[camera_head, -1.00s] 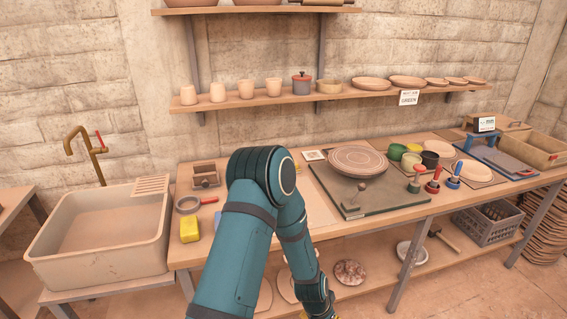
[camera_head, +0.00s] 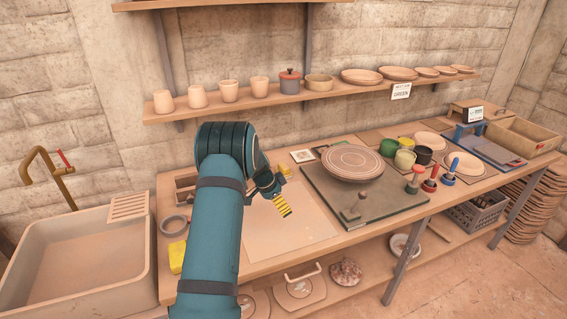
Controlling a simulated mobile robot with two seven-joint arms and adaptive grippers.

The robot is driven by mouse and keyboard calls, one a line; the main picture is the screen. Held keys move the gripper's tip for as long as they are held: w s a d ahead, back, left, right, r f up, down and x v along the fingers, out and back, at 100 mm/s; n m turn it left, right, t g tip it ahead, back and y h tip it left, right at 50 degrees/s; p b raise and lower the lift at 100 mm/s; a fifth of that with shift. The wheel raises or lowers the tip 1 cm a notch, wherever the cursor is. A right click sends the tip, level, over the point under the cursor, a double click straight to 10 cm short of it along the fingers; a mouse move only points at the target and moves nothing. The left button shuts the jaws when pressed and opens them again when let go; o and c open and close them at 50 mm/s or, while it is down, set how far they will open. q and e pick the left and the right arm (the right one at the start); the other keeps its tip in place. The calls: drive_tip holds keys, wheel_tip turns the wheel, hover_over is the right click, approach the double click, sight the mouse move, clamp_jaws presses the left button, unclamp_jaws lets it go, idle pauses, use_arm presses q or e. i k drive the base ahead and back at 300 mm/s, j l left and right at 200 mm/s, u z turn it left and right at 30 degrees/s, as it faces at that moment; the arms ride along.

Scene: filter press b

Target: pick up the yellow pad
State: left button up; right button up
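The yellow pad (camera_head: 177,255) lies on the left end of the workbench, near its front edge beside the sink. My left arm stands just right of it and may cover part of its right side. My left gripper (camera_head: 287,188) is over the pale board in the middle of the bench, well right of the pad. Its yellow-and-black fingers look spread apart, with nothing seen between them. My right gripper is not in view.
A grey ring-shaped tool (camera_head: 173,225) lies just behind the pad. The sink (camera_head: 78,265) adjoins the bench on the left. A dark slab (camera_head: 400,200) bears a round plate (camera_head: 352,160) right of my gripper. The pale board (camera_head: 300,235) is bare.

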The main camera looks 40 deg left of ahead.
sight(282, 168)
drive_tip(key=i+j, duration=0.7)
drive_tip(key=j, duration=0.25)
